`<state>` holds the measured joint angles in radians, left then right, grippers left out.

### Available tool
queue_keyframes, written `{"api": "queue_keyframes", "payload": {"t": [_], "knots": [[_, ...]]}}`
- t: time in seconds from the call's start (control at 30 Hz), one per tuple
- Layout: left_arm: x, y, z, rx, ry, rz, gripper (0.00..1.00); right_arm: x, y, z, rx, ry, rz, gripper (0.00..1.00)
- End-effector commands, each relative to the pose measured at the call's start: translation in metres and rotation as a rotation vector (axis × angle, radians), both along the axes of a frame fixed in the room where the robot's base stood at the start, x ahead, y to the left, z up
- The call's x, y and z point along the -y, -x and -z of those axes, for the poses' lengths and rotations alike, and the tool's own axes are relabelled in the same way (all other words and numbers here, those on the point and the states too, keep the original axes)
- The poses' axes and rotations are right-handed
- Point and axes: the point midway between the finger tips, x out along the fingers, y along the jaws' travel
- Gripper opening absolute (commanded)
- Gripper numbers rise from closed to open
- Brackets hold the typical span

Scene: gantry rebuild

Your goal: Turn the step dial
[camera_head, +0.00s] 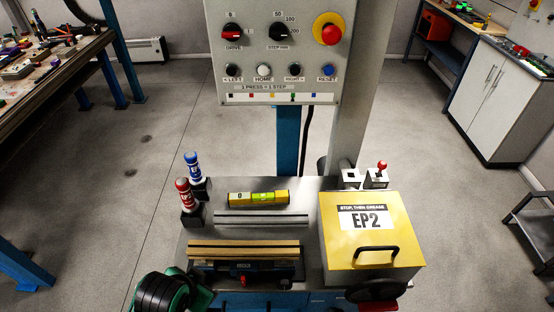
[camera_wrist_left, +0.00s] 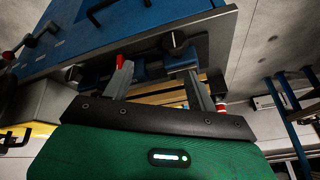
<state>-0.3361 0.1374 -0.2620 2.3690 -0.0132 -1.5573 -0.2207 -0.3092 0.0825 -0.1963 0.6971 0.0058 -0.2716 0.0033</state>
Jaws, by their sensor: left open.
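The step dial (camera_head: 279,33) is a black knob on the upright grey control panel (camera_head: 216,60) in the head view. The marks 50, 100 and 200 are around it and a "STEP mm" label is below. Its exact setting is too small to tell. My left arm shows green and black at the lower left of the head view, low and well apart from the panel; its fingertips are not clear there. In the left wrist view my left gripper (camera_wrist_left: 163,85) is open, its two fingers spread, with nothing seen held between them. My right gripper is not in view.
Left of the dial is the drive knob (camera_head: 232,33); right is a red stop button (camera_head: 330,30) on yellow. Small buttons sit below. On the bench are a yellow EP2 box (camera_head: 390,255), red and blue bottles (camera_head: 193,168), a spirit level (camera_head: 259,198) and a vise.

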Motion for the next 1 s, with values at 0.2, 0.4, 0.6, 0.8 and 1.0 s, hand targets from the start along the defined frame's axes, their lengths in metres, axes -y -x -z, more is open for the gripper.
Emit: {"api": "queue_keyframes", "payload": {"t": [0.2,0.4,0.6,0.8,1.0], "knots": [[0.036,-0.052,-0.054,0.151,-0.106,0.263,0.58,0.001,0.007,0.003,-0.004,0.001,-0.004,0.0],[0.072,-0.096,-0.109,0.304,-0.265,0.526,0.58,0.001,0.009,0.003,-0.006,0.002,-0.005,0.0],[0.104,-0.128,-0.165,0.447,-0.478,0.771,0.58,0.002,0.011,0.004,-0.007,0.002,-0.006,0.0],[0.13,-0.151,-0.222,0.57,-0.739,0.986,0.58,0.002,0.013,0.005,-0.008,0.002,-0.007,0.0],[0.152,-0.166,-0.276,0.656,-1.044,1.168,0.58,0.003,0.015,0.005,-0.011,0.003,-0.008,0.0]]}}
